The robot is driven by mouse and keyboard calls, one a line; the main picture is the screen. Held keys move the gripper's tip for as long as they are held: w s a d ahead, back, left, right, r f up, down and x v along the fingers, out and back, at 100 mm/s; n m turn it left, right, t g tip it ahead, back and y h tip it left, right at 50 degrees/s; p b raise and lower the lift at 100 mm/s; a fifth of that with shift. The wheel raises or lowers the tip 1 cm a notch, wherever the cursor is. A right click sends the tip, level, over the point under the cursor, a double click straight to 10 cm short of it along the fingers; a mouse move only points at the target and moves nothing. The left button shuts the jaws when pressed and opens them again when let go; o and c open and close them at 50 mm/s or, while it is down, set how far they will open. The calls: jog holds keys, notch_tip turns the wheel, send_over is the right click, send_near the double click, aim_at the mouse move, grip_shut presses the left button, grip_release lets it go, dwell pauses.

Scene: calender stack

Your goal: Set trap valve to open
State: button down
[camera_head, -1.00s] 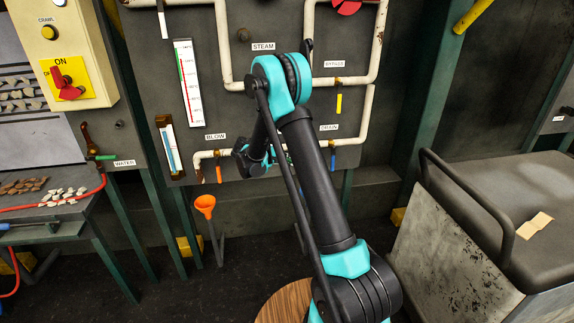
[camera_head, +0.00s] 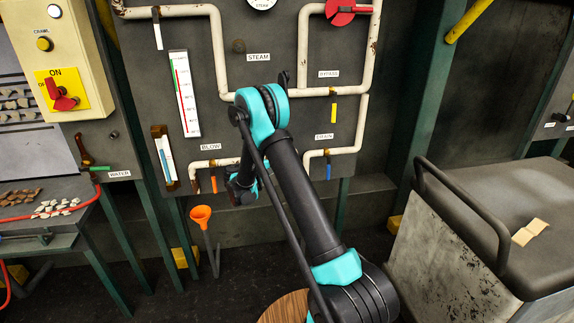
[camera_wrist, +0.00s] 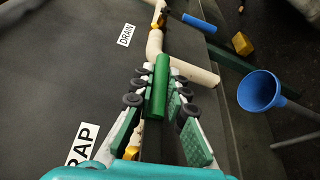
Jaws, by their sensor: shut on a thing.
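The trap valve's green handle (camera_wrist: 158,85) lies between my gripper's fingers (camera_wrist: 159,76) in the wrist view, and the gripper is shut on it. The handle points along the fingers, roughly in line with them. A white TRAP label (camera_wrist: 81,145) is partly cut off by my gripper at lower left. A pale pipe (camera_wrist: 196,72) passes just beyond the fingertips. In the head view my wrist (camera_head: 241,185) is low at the panel, right of the BLOW label. The trap handle and fingertips are hidden behind my arm there.
Near the DRAIN label (camera_wrist: 126,35) is a blue lever (camera_wrist: 199,22). A blue funnel (camera_wrist: 259,90) stands right of the gripper in the wrist view. In the head view, an orange-levered blow valve (camera_head: 214,184), an orange funnel (camera_head: 201,215) and a cart (camera_head: 455,235) flank my arm.

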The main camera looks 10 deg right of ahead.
jog(key=c, duration=1.5)
grip_release()
jog(key=v, duration=1.2)
jog(key=shift+r, duration=0.1)
jog(key=shift+d, duration=0.1)
